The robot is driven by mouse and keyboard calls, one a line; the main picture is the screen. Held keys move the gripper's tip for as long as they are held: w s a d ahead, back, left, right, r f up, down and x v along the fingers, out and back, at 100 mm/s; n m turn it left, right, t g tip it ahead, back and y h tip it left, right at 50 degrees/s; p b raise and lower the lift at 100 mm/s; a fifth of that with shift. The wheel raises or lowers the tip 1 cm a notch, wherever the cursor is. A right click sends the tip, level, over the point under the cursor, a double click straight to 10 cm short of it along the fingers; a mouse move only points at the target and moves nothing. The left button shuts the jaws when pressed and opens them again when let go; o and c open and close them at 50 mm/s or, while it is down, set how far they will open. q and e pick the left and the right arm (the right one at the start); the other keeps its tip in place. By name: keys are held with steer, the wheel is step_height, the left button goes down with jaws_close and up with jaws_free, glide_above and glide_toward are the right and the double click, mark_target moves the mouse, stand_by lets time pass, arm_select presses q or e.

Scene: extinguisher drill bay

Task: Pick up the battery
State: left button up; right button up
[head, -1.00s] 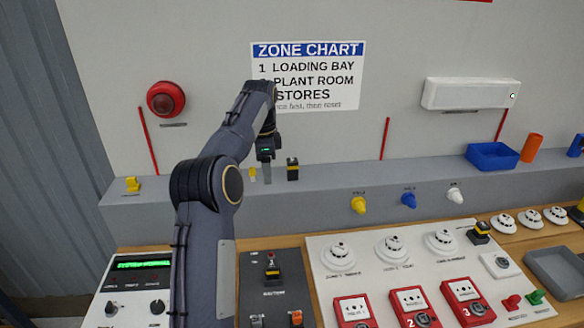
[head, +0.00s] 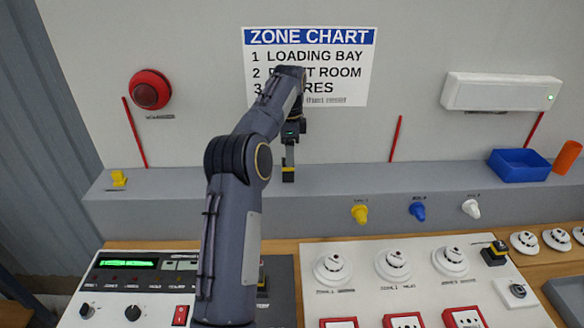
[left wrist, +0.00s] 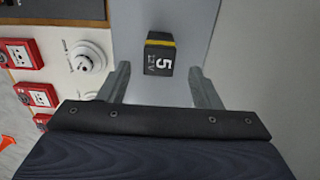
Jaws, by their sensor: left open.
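The battery is a small black block with a yellow band and the marking "5 12V". It stands on the grey ledge (head: 330,184), and in the head view the battery (head: 288,176) shows just below my left gripper (head: 289,160). In the left wrist view the battery (left wrist: 159,55) lies in line with the gap between the open fingers of the left gripper (left wrist: 160,72), a little beyond their tips. Clear space shows on both sides of it, and nothing is held. My right gripper is not in view.
A yellow item (head: 119,179) sits at the ledge's left; a blue bin (head: 520,165) and an orange cylinder (head: 567,157) stand at its right. Below are a control panel (head: 128,288) and white detectors (head: 393,265).

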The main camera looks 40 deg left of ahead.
mark_target(288, 170)
arm_select(q)
steer(key=f, duration=0.6)
steer(key=shift+s+a+f, duration=0.1)
steer(key=shift+s, duration=0.1)
steer(key=c, duration=1.1)
steer(key=shift+c, duration=0.8)
steer(key=shift+r, duration=0.2)
